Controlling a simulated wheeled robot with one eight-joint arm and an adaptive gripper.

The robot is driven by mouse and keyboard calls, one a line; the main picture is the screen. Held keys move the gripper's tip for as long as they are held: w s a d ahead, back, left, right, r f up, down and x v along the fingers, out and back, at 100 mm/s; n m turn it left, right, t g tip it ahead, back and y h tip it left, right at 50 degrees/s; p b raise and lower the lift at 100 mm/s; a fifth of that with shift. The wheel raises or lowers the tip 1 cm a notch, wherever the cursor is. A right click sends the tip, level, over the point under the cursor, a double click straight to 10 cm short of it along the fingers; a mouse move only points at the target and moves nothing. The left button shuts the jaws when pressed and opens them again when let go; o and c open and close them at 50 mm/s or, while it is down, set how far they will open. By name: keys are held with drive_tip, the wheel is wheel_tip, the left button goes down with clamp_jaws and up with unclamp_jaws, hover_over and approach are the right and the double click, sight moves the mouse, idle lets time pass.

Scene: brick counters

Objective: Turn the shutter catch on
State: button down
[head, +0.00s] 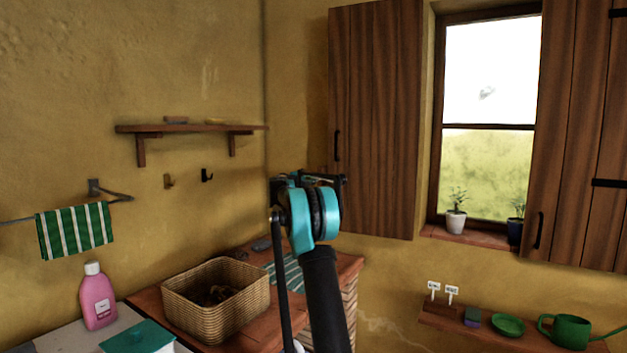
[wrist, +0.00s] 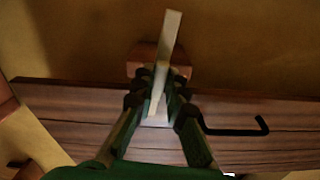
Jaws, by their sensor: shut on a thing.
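The shutter catch shows in the wrist view as a pale flat lever (wrist: 170,35) on a small reddish-brown block (wrist: 139,56) against the wall. My gripper (wrist: 158,86) has its fingers closed on either side of the lever, whose upper end sticks out beyond the fingertips. In the head view my gripper (head: 308,182) is up at the wall by the left edge of the left wooden shutter (head: 375,120). The catch is mostly hidden there behind my gripper and wrist. The shutter (wrist: 70,125) also crosses the wrist view, with its black handle (wrist: 235,130) right of my fingers.
The left shutter stands open beside the window (head: 488,80); the right shutter (head: 580,140) is open too. Below my arm are a wicker basket (head: 215,310) and a brick-sided counter (head: 345,268). A wall shelf (head: 190,128) and hooks (head: 207,175) are to the left.

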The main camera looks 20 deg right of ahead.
idle(0.4)
drive_tip(key=c, duration=1.5)
unclamp_jaws()
drive_tip(key=shift+c, duration=0.2)
drive_tip(key=v, duration=1.2)
